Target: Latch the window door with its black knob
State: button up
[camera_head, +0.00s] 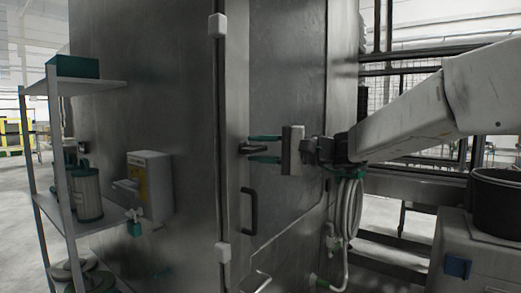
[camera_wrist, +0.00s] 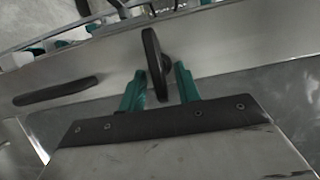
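The window door (camera_head: 283,85) is a grey metal panel in the washer's side and looks flush with the wall. Its black knob (camera_head: 247,149) is near the door's left edge. In the wrist view the knob (camera_wrist: 153,60) is a flat, elongated black piece. My gripper (camera_head: 263,149) has teal fingers and reaches the door from the right. In the wrist view its fingers (camera_wrist: 160,82) are spread, one on each side of the knob, with a gap visible on the right. The gripper's body hides part of the door in the head view.
A black bar handle (camera_head: 250,212) is below the knob; it also shows in the wrist view (camera_wrist: 55,91). A coiled hose (camera_head: 347,215) hangs under my arm. Shelves (camera_head: 85,85) stand at left, a black pot (camera_head: 500,203) at right.

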jog(key=v, duration=0.8)
jog(key=s+d+f+g+h, duration=0.2)
jog(key=s+f+h, duration=0.2)
jog(key=s+f, duration=0.4)
jog(key=s+d+f+g+h, duration=0.2)
jog(key=s+f+h, duration=0.3)
jog(key=s+f, duration=0.4)
jog(key=s+d+f+n+h, duration=0.1)
jog(key=s+d+f+h, duration=0.2)
jog(key=s+d, duration=0.3)
jog(key=s+d+f+n+h, duration=0.2)
jog(key=s+d+h, duration=0.3)
jog(key=s, duration=0.6)
jog(key=shift+s+d+f+t, duration=0.25)
jog(key=shift+d+f+t, duration=0.2)
jog(key=shift+d, duration=0.45)
